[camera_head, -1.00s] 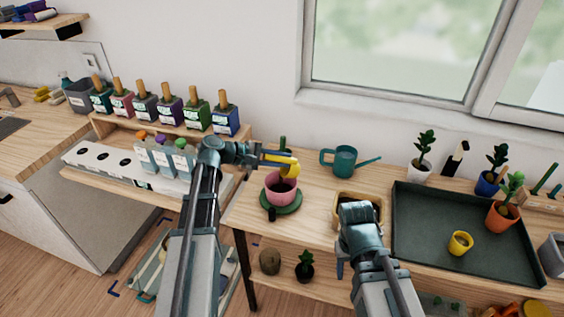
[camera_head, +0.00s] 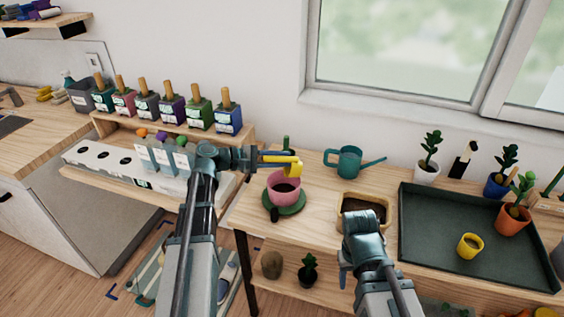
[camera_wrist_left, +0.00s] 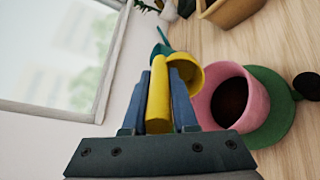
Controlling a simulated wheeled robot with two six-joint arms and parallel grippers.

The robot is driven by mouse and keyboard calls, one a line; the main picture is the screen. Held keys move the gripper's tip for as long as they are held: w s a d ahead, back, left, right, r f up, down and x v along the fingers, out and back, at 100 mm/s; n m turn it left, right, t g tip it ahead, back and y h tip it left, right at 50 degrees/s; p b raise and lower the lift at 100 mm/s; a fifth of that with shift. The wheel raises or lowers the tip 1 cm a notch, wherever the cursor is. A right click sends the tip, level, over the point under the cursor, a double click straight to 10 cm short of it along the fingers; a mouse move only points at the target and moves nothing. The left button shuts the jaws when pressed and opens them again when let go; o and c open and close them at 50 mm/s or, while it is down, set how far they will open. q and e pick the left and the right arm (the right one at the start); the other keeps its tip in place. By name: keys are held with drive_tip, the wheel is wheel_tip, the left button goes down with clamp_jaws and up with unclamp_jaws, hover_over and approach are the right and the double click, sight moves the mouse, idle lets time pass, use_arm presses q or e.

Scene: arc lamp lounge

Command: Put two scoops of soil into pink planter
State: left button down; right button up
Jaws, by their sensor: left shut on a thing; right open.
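The pink planter (camera_head: 284,187) stands on a green saucer (camera_head: 290,209) on the wooden table, with dark soil showing inside. It also shows in the left wrist view (camera_wrist_left: 258,101). My left gripper (camera_head: 272,160) is shut on the handle of a yellow scoop (camera_head: 292,166), just above and beside the planter's far rim. In the left wrist view the scoop (camera_wrist_left: 185,76) is tipped on its side; I cannot see soil in it. A wooden box of soil (camera_head: 365,205) stands to the right, partly hidden by my right gripper (camera_head: 345,268), which is open and empty in front of it.
A teal watering can (camera_head: 348,161) stands behind the planter and box. A dark green tray (camera_head: 425,250) at right holds a yellow pot (camera_head: 470,245) and an orange potted plant (camera_head: 512,218). Bottles with wooden handles (camera_head: 200,113) line a rack at left.

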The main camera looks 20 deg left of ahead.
use_arm(q)
drive_tip(key=shift+a+b, duration=0.1)
drive_tip(key=shift+b, duration=0.25)
drive_tip(key=shift+s, duration=0.1)
idle(1.0)
drive_tip(key=shift+r, duration=0.2)
drive_tip(key=r+g+y+p, duration=0.1)
drive_tip(key=y+p, duration=0.1)
drive_tip(key=p, duration=0.6)
drive_tip(key=shift+r+y, duration=0.1)
drive_tip(key=shift+y, duration=0.3)
drive_tip(key=shift+g+y+p, duration=0.4)
drive_tip(key=shift+g+p, duration=0.1)
drive_tip(key=shift+p, duration=0.15)
drive_tip(key=shift+f, duration=0.2)
